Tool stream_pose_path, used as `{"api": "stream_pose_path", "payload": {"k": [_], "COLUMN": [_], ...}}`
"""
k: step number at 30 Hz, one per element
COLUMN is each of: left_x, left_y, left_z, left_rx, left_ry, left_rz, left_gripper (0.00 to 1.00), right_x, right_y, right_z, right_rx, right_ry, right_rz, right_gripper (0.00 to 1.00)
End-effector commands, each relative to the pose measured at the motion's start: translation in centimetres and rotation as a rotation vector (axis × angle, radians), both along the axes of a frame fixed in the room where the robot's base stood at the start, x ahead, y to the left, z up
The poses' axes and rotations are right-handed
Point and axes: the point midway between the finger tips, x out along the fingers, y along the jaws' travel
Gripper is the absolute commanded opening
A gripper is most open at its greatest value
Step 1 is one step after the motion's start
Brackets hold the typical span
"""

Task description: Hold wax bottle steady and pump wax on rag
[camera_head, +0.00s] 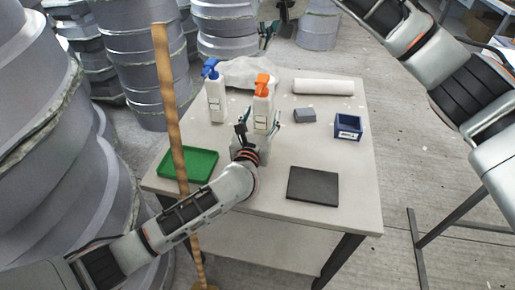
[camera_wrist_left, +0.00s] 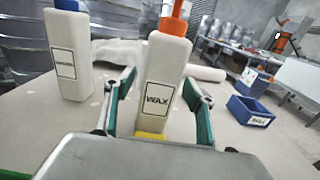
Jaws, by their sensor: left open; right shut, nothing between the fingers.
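The wax bottle (camera_head: 262,112) is white with an orange pump top and stands upright on the table. In the left wrist view the bottle (camera_wrist_left: 163,75) shows its WAX label. My left gripper (camera_head: 257,132) is open, with a finger on either side of the bottle's lower part; in the left wrist view the fingers (camera_wrist_left: 158,112) appear apart from its sides. My right gripper (camera_head: 267,36) is shut and empty beyond the table's far edge, partly cut off at the top. A crumpled whitish cloth (camera_head: 243,72), perhaps the rag, lies behind the bottles.
A blue-topped white bottle (camera_head: 216,98) stands left of the wax bottle. The table (camera_head: 255,205) also holds a green tray (camera_head: 187,162), dark pad (camera_head: 313,186), grey block (camera_head: 305,115), blue bin (camera_head: 348,127) and white roll (camera_head: 323,87). A wooden pole (camera_head: 168,100) rises at left.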

Motion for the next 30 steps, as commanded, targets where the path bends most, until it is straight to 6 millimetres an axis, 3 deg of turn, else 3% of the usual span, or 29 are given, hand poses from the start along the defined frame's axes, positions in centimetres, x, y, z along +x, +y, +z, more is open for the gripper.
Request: {"api": "stream_pose_path", "payload": {"k": [8,21,30], "left_x": [-2.1,-10.2,-11.8], "left_y": [0.4,2.0,2.3], "left_z": [-0.1,-0.1,0.0], "left_rx": [-0.002,-0.001,0.0], "left_ry": [0.001,0.002,0.0], "left_rz": [-0.001,-0.001,0.0], "left_gripper": [0.55,0.55,0.55], "right_x": [0.0,0.0,0.0], "right_y": [0.0,0.0,0.0], "right_z": [0.0,0.0,0.0], "right_rx": [0.0,0.0,0.0], "right_ry": [0.0,0.0,0.0], "right_rz": [0.0,0.0,0.0], "right_gripper": [0.0,0.0,0.0]}}
